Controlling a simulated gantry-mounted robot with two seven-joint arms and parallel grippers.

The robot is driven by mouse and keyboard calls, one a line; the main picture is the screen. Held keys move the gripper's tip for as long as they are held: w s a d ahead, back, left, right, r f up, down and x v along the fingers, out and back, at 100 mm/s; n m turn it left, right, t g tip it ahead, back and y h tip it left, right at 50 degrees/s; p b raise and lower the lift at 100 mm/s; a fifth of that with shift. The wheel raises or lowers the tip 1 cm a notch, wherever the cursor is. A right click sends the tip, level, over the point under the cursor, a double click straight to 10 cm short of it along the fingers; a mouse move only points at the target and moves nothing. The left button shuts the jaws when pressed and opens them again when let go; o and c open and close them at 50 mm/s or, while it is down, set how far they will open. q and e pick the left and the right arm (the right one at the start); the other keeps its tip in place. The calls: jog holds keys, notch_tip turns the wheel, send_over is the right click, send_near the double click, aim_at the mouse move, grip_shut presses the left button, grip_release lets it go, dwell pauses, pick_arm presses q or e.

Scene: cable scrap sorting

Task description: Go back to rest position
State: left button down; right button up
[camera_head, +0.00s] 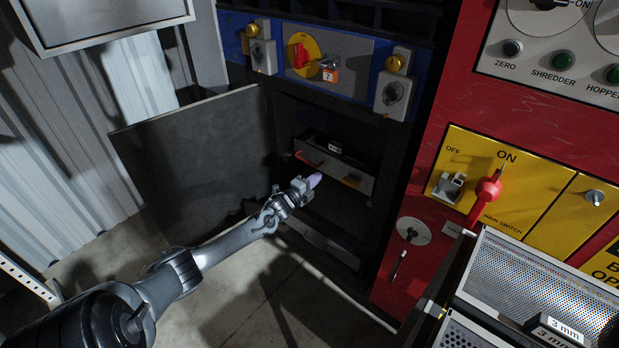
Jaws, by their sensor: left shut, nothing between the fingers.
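My left arm reaches in from the lower left. My left gripper (313,181) is shut and empty, with pale purple fingertips, at the opening of the dark cabinet (283,118). A drawer-like unit (336,166) with red and yellow parts sits inside the cabinet, just beyond the fingertips. I cannot tell whether the fingertips touch anything. My right gripper is not in view.
A dark door panel (192,158) stands open left of the cabinet, close to my left arm. A red machine (412,200) with a red-handled main switch (488,190) stands right. A perforated metal box (530,285) fills the lower right. Floor (235,290) is clear.

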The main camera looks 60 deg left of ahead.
pick_arm(q)
jog(key=s+d+f+g+p, duration=0.1)
jog(key=s+d+f+p, duration=0.35)
jog(key=s+p, duration=0.2)
jog(key=s+d+r+n+g+h+p, duration=0.15)
jog(key=s+d+p, duration=0.25)
jog(key=d, duration=0.8)
jog(key=s+d+r+n+g+h+p, duration=0.1)
jog(key=s+d+n+h+p, duration=0.2)
jog(key=d, duration=0.9)
jog(key=s+d+r+n+g+h+p, duration=0.1)
jog(key=s+d+r+n+g+p, duration=0.15)
jog(key=s+d+r, duration=0.45)
jog(key=s+d+r+n+g+h+p, duration=0.1)
jog(key=s+d+r+g+p, duration=0.2)
jog(key=d+r, duration=0.45)
jog(key=s+d+r+n+g, duration=0.3)
jog(key=s+n+g, duration=0.15)
jog(key=s, duration=0.35)
notch_tip(320, 180, up, 38)
jog(key=p, duration=3.8)
notch_tip(320, 180, down, 70)
jog(key=b, duration=6.9)
jog(key=shift+a+r, duration=0.2)
jog(key=shift+r, duration=0.05)
